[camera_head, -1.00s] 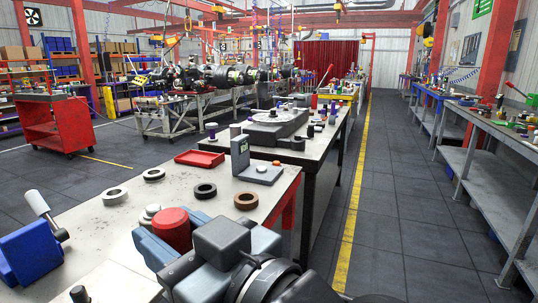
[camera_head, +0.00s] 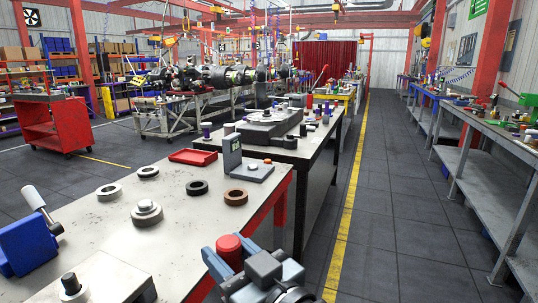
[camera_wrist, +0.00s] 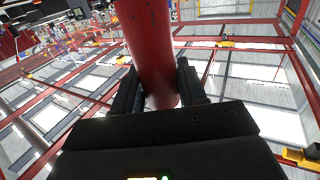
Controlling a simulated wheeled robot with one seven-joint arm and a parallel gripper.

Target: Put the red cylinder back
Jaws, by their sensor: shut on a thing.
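The red cylinder (camera_head: 230,247) is between the jaws of my gripper (camera_head: 226,262) at the lower middle of the head view, by the right edge of the near workbench. In the wrist view the cylinder (camera_wrist: 146,45) rises between the two dark fingers (camera_wrist: 158,88), which are shut on it. Its far end runs out of the top of that picture. In the head view my wrist hides part of it.
The near workbench (camera_head: 110,228) bears a stepped metal piece (camera_head: 146,212), several rings, a red tray (camera_head: 193,156), a grey bracket (camera_head: 234,160) and a blue vise (camera_head: 28,243). A metal block with a black peg (camera_head: 72,286) is at the front. The aisle at right is clear.

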